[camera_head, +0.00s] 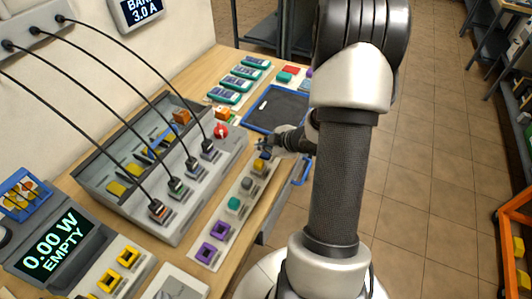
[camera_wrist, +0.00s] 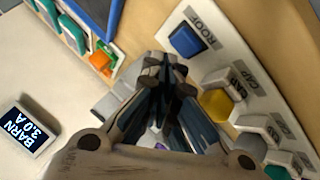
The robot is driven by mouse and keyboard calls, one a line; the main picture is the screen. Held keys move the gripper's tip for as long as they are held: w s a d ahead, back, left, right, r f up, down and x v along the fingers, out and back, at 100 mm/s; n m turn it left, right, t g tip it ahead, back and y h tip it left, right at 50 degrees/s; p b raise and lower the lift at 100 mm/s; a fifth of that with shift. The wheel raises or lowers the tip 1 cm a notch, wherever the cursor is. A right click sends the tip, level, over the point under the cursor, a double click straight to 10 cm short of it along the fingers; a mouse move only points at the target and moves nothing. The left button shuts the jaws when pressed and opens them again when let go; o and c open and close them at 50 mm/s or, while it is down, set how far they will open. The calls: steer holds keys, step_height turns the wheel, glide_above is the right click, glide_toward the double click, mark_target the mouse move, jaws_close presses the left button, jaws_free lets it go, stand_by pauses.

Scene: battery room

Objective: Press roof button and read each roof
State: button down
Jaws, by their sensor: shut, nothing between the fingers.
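The blue square button (camera_wrist: 187,41) sits beside the label ROOF on a pale button strip (camera_wrist: 222,52) in the wrist view. My gripper (camera_wrist: 168,68) is shut and empty, with its fingertips just below and left of that button in the picture. I cannot tell whether they touch the strip. In the head view my gripper (camera_head: 266,146) is over the far end of the strip and partly hides it. A wall display (camera_head: 138,8) reads BARN 3.0 A; it also shows in the wrist view (camera_wrist: 24,130). A desk display (camera_head: 52,245) reads 0.00 W EMPTY.
Yellow (camera_head: 259,165), grey, teal and purple (camera_head: 206,252) buttons line the strip. A grey console (camera_head: 120,185) with several cabled plugs and a red knob (camera_head: 221,131) stands left. A blue-rimmed dark tray (camera_head: 280,105) lies beyond. Open floor (camera_head: 425,150) is at right.

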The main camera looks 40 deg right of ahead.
steer(key=shift+r+p, duration=2.15)
steer(key=shift+r, duration=0.3)
steer(key=shift+f, duration=0.1)
step_height(320, 180, up, 8)
steer(key=m+h, duration=0.2)
steer(key=h, duration=0.1)
glide_above(264, 155)
steer(key=w, duration=0.1)
steer(key=s+a+r+m+g+h, duration=0.25)
steer(key=a+r, duration=0.35)
steer(key=r, duration=0.3)
steer(key=s+a+r+m+g+y, duration=0.1)
steer(key=s+a+r+m+y, duration=0.1)
steer(key=s+a, duration=0.7)
steer(key=s+a+r+m+g+y, duration=0.1)
steer(key=s+a+r+m+y, duration=0.2)
steer(key=s+a, duration=0.6)
steer(key=shift+s+a+r, duration=0.4)
steer(key=shift+a, duration=0.7)
